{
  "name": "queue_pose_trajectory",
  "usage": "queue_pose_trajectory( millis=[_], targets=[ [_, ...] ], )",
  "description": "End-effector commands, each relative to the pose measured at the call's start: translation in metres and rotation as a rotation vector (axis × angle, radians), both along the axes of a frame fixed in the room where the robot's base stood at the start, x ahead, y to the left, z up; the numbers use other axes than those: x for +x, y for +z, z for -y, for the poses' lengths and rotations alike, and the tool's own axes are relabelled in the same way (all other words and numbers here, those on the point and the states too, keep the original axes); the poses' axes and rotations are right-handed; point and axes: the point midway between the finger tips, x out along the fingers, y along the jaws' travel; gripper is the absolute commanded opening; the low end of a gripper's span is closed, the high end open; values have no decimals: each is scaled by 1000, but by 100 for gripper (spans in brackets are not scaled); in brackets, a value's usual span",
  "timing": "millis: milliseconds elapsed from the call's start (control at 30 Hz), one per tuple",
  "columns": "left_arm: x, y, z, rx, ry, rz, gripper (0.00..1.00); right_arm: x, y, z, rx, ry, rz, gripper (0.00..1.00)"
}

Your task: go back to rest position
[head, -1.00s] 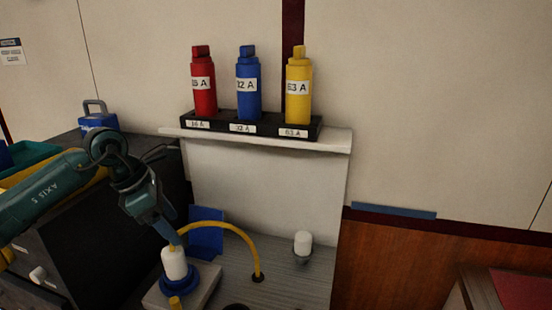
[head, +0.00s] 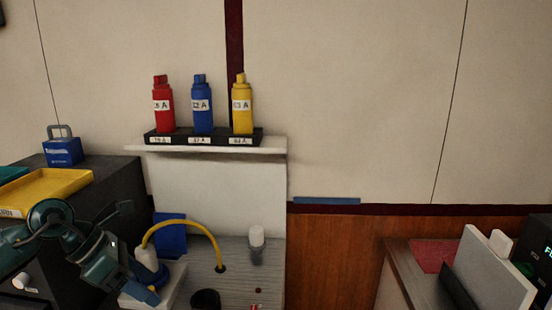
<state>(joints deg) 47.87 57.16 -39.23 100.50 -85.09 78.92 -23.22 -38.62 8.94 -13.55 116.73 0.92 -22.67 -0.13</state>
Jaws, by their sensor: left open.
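My left gripper (head: 140,252) is at the lower left, over the near left part of the bench. A yellow cable (head: 190,224) arches from the plug to a hole in the grey bench top (head: 236,282). My right gripper is not in view.
Red (head: 163,106), blue (head: 202,106) and yellow (head: 242,106) fuses stand in a black rack (head: 215,138) on the shelf. A blue padlock (head: 63,150) and a yellow tray (head: 50,190) are at the left. A wooden cabinet (head: 400,275) stands at right.

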Motion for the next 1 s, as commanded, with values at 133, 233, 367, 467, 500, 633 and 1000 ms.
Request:
queue_pose_trajectory(
  millis=[133,233,367,467,500,633,1000],
  targets=[
    [-21,-19,78,-349,16,-114,68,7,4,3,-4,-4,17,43],
    [-37,-18,126,-649,94,-239,68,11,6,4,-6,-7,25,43],
    [-47,-11,164,-1075,312,-477,68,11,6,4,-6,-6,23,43],
    [-45,-17,166,-1370,563,-693,68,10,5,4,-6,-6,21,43],
    [-43,-26,162,-1475,682,-786,68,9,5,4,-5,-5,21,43],
    [-47,-78,137,-1756,1134,-1099,68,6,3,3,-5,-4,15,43],
    [-159,-246,97,1570,-1887,1412,68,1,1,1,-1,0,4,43]
  ],
)
